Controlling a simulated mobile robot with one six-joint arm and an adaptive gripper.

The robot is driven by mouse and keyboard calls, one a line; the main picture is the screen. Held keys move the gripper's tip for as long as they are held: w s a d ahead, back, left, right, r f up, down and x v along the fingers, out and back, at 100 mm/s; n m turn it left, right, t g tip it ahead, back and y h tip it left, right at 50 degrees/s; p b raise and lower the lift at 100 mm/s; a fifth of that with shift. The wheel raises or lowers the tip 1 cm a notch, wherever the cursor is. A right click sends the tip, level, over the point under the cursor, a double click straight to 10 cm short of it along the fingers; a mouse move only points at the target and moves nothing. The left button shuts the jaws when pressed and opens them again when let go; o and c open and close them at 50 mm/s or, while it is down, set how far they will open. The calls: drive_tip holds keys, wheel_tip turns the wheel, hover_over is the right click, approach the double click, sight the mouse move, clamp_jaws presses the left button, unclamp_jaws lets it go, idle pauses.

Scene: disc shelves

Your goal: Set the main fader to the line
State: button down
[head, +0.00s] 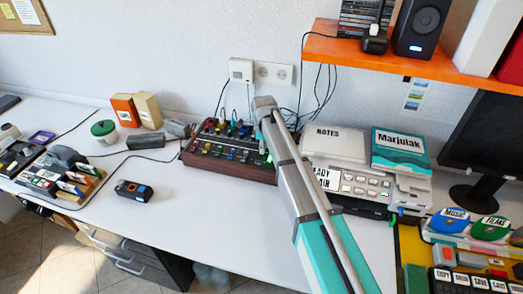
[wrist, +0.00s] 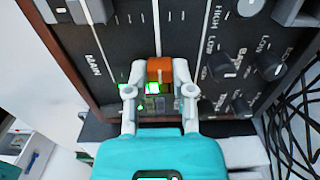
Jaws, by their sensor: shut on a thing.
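The mixer (head: 222,166) is a dark panel with a reddish-brown wooden frame, standing on the white desk in the head view. In the wrist view its black panel (wrist: 105,22) shows close up, with the word MAIN at left and a tick scale (wrist: 148,28) above the gripper. My gripper (wrist: 160,67) is shut on an orange fader cap (wrist: 160,72), one finger on each side. Green lights glow just below the cap. I cannot make out the target line. In the head view my arm hides the gripper and this part of the mixer.
Several black knobs (wrist: 221,66) sit to the right of the gripper. Dark cables (wrist: 290,130) lie beside the mixer. In the head view, a notes-topped stack (head: 335,140) stands right of the mixer. The desk front (head: 215,215) is clear; an orange shelf (head: 385,60) hangs above.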

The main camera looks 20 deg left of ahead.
drive_tip(key=shift+c, duration=2.4)
unclamp_jaws()
drive_tip(key=shift+s, duration=0.25)
drive_tip(key=shift+s+d, duration=0.1)
drive_tip(key=shift+s, duration=0.85)
wheel_tip(320, 180, up, 14)
drive_tip(key=s+p, duration=0.1)
drive_tip(key=p, duration=1.2)
drive_tip(key=shift+s+p, duration=0.35)
drive_tip(key=shift+p, duration=0.05)
drive_tip(key=shift+f, duration=0.1)
